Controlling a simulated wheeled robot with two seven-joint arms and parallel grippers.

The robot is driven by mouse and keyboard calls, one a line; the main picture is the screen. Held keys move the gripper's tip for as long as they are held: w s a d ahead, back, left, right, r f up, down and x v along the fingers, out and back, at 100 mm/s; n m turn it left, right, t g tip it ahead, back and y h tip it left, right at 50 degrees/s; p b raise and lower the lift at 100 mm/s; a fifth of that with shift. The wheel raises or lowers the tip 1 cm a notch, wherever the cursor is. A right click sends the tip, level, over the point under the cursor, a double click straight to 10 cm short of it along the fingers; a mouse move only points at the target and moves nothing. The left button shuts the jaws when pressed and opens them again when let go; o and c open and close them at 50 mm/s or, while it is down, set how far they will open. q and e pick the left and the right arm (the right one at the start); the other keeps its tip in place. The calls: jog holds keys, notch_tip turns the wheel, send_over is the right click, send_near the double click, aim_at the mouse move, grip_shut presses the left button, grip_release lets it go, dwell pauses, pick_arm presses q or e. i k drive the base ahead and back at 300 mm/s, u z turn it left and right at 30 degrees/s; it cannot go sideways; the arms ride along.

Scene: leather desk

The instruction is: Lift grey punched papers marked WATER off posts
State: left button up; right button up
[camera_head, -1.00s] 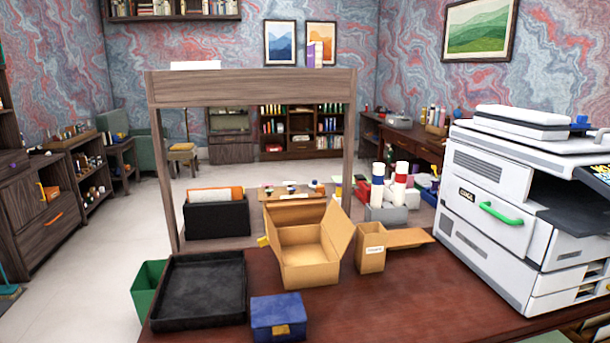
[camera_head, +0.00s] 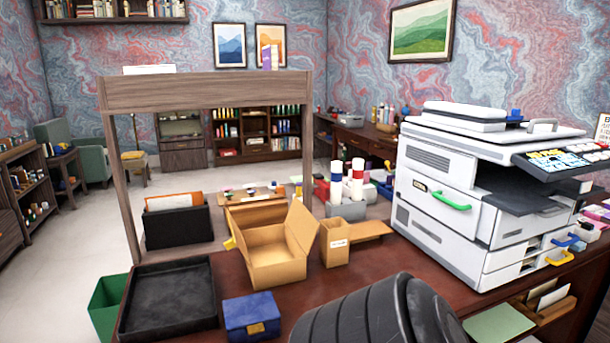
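I cannot make out any grey punched papers marked WATER or any posts in this view. The reddish-brown leather desk (camera_head: 380,266) fills the lower middle. Neither gripper can be made out. A dark ribbed rounded shape (camera_head: 380,315) stands at the bottom centre, in front of the desk, and hides part of its front. I cannot tell what it is.
On the desk are a black tray (camera_head: 168,298), a blue box (camera_head: 251,316), an open cardboard box (camera_head: 275,262), a small labelled carton (camera_head: 335,252) and a large white printer (camera_head: 455,200). A green bin (camera_head: 105,305) stands left of the desk. Bare floor (camera_head: 60,270) lies at left.

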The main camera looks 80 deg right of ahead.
aim_at(379, 174)
jog(key=i, duration=3.35)
jog(key=z, duration=1.55)
jog(key=i, duration=5.25)
jog(key=z, duration=3.2)
jog(key=i, duration=3.15)
